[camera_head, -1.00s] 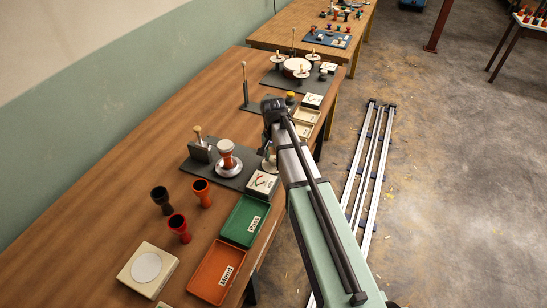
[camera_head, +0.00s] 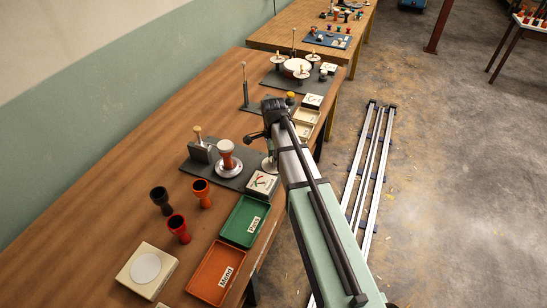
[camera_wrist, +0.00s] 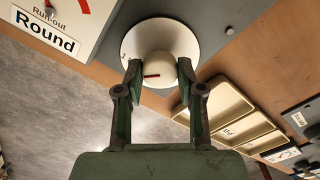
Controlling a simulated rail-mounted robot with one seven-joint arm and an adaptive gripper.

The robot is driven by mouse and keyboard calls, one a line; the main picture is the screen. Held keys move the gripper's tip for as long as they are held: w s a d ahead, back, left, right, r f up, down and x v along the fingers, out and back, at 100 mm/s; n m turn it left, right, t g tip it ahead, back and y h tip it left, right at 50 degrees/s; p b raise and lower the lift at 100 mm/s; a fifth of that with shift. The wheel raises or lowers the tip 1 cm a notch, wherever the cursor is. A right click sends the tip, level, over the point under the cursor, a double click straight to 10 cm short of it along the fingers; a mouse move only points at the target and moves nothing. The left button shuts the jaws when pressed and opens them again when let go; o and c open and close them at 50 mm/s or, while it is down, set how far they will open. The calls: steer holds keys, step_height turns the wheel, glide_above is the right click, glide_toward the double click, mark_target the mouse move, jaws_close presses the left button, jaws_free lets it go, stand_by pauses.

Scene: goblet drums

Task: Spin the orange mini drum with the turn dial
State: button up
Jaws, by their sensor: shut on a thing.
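The orange mini drum (camera_head: 227,157) with a cream head stands upright on a white round turntable (camera_head: 229,170) on a dark grey plate. The turn dial's cream knob (camera_wrist: 157,64), with a red mark, sits on a white disc (camera_wrist: 178,36) in the wrist view. My gripper (camera_wrist: 158,75) is shut on this knob, one finger on each side. In the head view the dial's disc (camera_head: 268,165) is partly hidden by my arm. The drum is not in the wrist view.
A green tray (camera_head: 240,222), an orange tray (camera_head: 211,274), and loose black (camera_head: 160,200), orange (camera_head: 202,193) and red (camera_head: 179,228) drums are nearer. A peg block (camera_head: 199,150) stands left of the turntable.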

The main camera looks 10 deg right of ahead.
steer(key=shift+m, duration=0.6)
steer(key=o, duration=1.2)
steer(key=shift+c, duration=0.2)
step_height(320, 180, up, 12)
steer(key=shift+f, duration=0.1)
